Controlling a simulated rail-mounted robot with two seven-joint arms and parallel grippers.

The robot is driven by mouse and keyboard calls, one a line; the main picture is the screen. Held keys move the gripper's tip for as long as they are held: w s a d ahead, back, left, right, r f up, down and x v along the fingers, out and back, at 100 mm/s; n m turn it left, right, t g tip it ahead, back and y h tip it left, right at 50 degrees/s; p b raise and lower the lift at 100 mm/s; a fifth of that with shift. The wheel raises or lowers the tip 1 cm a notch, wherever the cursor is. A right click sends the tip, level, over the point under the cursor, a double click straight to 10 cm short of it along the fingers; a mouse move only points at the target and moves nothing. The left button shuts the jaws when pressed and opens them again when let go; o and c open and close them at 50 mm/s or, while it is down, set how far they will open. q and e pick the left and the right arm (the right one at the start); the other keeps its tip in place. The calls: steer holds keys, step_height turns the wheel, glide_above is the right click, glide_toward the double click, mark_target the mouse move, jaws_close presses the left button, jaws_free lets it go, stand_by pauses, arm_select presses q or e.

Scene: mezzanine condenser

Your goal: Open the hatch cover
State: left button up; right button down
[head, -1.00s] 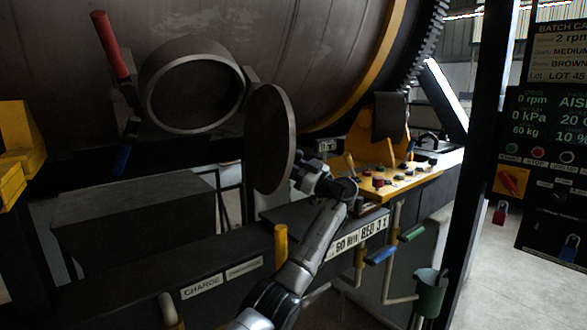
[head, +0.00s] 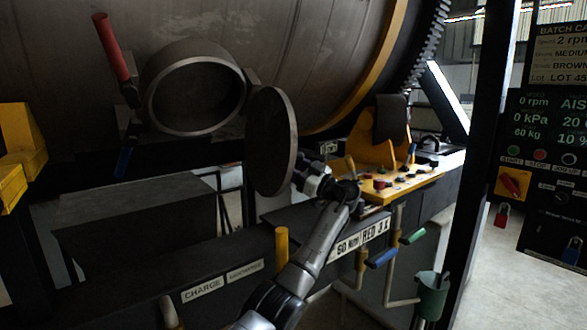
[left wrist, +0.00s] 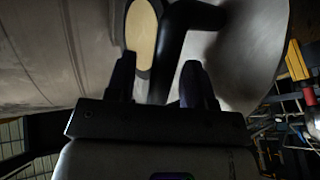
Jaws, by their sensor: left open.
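The hatch cover (head: 271,142) is a round grey metal disc, swung out to the right of the round hatch opening (head: 195,92) on the drum. The opening's ring is uncovered and dark inside. My left gripper (head: 308,176) is just right of the cover's lower part, on its right face. In the left wrist view the cover (left wrist: 252,50) fills the upper right. My right gripper is not in view.
A red-handled lever (head: 111,48) stands left of the opening. A control ledge (head: 405,185) with several knobs and a yellow bracket (head: 378,150) is right of my gripper. A dark box (head: 140,225) and a labelled rail (head: 215,290) lie below. A black post (head: 482,150) stands at right.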

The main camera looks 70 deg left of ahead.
arm_select(q)
steer(key=v, duration=1.3)
steer(key=shift+d, duration=0.15)
stand_by(0.3)
